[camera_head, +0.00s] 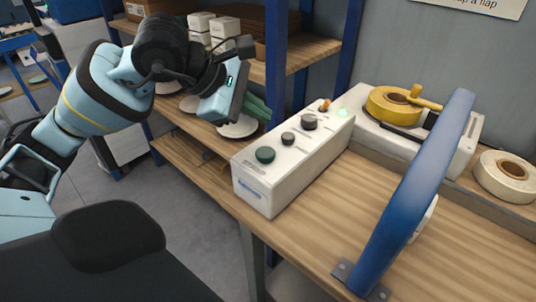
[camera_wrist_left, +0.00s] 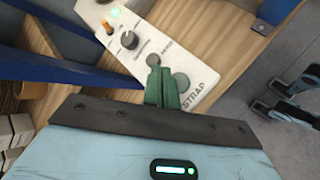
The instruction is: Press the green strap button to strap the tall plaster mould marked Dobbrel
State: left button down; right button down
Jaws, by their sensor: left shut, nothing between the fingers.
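The white control box (camera_head: 290,165) stands on the wooden bench. Its dark green button (camera_head: 265,154) is at the near end; in the left wrist view a round button (camera_wrist_left: 180,82) sits beside the word STRAP and looks grey. My left gripper (camera_head: 257,106) is shut and empty, its green fingers above and left of the box in the head view. In the left wrist view the fingers (camera_wrist_left: 162,88) overlap the panel beside that button; I cannot tell any contact. I cannot make out a mould marked Dobbrel.
The box also carries a smaller dark button (camera_head: 288,138), a black knob (camera_head: 309,121), an orange switch (camera_head: 324,105) and a lit green lamp (camera_head: 343,112). A blue arch (camera_head: 415,195) stands to the right. Shelves with plates and white boxes (camera_head: 224,27) lie behind my left arm.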

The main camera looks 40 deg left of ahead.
pick_arm(q)
jog(key=b, duration=0.3)
send_over(259, 152)
notch_tip(259, 152, down, 4)
jog(key=shift+d+f, duration=0.1)
jog(key=shift+f+b, duration=0.3)
jog(key=shift+f, duration=0.45)
dwell(1.2)
jog(key=shift+f+b, duration=0.4)
jog(key=shift+b, duration=0.1)
